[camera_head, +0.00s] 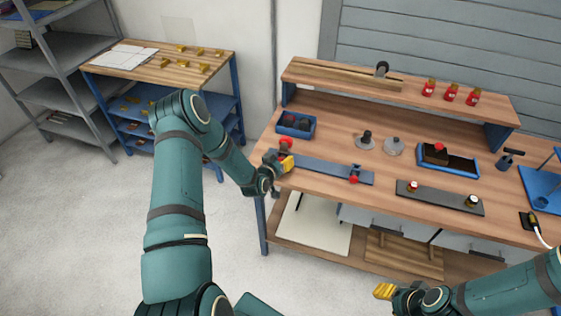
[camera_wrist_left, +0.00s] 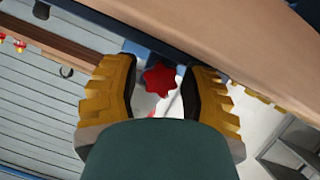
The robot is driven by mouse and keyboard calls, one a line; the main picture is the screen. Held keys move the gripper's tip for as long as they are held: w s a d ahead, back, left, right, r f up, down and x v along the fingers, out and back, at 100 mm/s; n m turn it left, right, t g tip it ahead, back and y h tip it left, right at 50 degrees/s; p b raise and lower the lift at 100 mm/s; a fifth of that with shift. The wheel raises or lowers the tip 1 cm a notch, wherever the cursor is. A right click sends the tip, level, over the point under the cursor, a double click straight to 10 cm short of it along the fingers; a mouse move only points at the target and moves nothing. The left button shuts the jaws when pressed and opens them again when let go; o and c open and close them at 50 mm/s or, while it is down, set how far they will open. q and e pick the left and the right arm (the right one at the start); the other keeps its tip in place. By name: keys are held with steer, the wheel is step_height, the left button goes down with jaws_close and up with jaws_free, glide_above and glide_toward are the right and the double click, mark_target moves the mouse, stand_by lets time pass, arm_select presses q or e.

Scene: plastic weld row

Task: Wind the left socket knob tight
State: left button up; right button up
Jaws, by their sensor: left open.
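A long blue-grey bar (camera_head: 322,170) lies along the front edge of the workbench. A red star-shaped knob (camera_wrist_left: 160,78) shows in the left wrist view, between the two yellow fingers of my left gripper (camera_wrist_left: 158,85). The fingers are apart, with a visible gap on each side of the knob. In the head view my left gripper (camera_head: 286,163) is at the bar's left end, close to a red part (camera_head: 285,143); the gripper partly hides this end. A second red knob (camera_head: 353,180) is on a blue socket near the bar's right end. My right gripper (camera_head: 384,291) is low, in front of the bench.
A blue bin (camera_head: 295,124) with dark parts stands just behind the bar's left end. A dark plate (camera_head: 440,198) with two small fittings lies to the right. A blue tray (camera_head: 471,172) is behind it. The bench (camera_head: 330,140) has bare wood behind the bar.

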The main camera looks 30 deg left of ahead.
arm_select(q)
steer(key=shift+o, duration=0.3)
jaws_close()
steer(key=shift+d+f+m+y+b, duration=0.1)
steer(key=shift+d+m+y+b, duration=0.1)
steer(key=shift+m+y+b, duration=0.75)
steer(key=shift+a+m+b, duration=0.1)
steer(key=shift+m+b, duration=0.3)
steer(key=shift+m, duration=0.25)
steer(key=shift+c, duration=0.3)
jaws_free()
